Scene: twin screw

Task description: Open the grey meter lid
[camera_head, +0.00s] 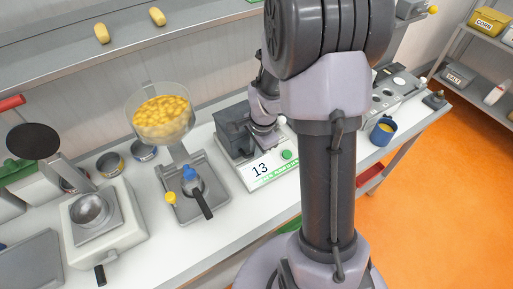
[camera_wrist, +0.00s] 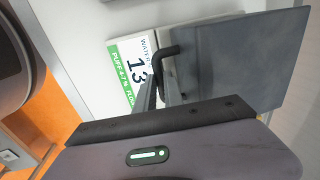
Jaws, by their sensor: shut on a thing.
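The meter (camera_head: 262,174) is a pale unit on the bench with a "13" panel, a green button and a green-white label. Its grey lid (camera_head: 232,130) is at the back left of it, partly hidden by my arm. In the wrist view the grey lid (camera_wrist: 240,60) is a broad flat panel, with a black bent handle (camera_wrist: 166,50) at its left edge beside the "13" panel (camera_wrist: 133,72). My gripper (camera_wrist: 160,88) is shut on this handle. In the head view my gripper (camera_head: 264,128) is over the meter, its fingertips hard to make out. I cannot tell the lid's exact angle.
A hopper of yellow pieces (camera_head: 162,115) and its grey base stand left of the meter. A white machine with a bowl (camera_head: 90,210) is farther left. A blue cup (camera_head: 383,130) and a grey box are to the right. A shelf runs above the bench.

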